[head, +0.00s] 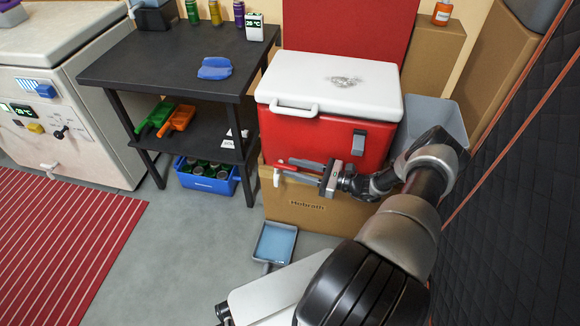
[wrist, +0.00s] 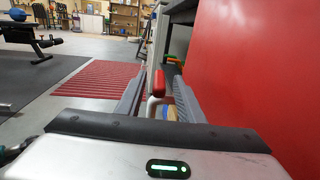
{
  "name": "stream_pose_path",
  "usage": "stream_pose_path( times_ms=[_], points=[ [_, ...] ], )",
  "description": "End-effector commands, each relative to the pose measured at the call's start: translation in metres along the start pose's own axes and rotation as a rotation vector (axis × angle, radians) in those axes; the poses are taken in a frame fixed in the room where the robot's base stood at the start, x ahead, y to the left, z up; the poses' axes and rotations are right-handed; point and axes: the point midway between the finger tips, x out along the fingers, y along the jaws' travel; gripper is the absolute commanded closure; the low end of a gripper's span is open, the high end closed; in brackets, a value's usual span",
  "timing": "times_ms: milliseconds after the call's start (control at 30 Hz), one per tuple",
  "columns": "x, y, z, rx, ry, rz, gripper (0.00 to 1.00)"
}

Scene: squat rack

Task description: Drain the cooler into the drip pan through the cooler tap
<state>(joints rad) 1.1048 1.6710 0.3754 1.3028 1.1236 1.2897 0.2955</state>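The red cooler (head: 318,138) with a white lid stands on a cardboard box. The cooler tap (head: 277,178) sticks out at its lower left, with a white spout; in the wrist view the tap (wrist: 159,84) shows a red top over a white body. My gripper (head: 282,168) is beside the cooler's lower front, its fingers apart and pointing left. In the wrist view my gripper (wrist: 158,92) has the tap between its open fingers; I cannot tell whether either touches it. The grey drip pan (head: 258,243) lies on the floor below the tap, with a light blue surface inside. No stream shows.
The cardboard box (head: 325,212) supports the cooler. A black table (head: 150,62) with a lower shelf stands left, a blue crate (head: 212,181) of cans beneath. A grey bin (head: 445,115) is right of the cooler. Floor left of the pan is clear to the striped mat (head: 70,240).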

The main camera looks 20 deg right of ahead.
Motion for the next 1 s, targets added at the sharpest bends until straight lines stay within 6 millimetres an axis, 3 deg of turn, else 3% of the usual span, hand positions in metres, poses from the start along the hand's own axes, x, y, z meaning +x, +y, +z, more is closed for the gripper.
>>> stream_pose_path(
  times_ms=[300,533,733,1000],
  points=[
    [-0.079,-0.001,0.001,-0.001,0.001,-0.005,0.66],
    [-0.127,0.000,0.000,0.000,0.001,-0.002,0.66],
    [-0.148,0.000,0.000,0.001,0.000,-0.001,0.66],
    [-0.153,0.000,0.000,0.001,0.000,-0.001,0.66]
  ],
)
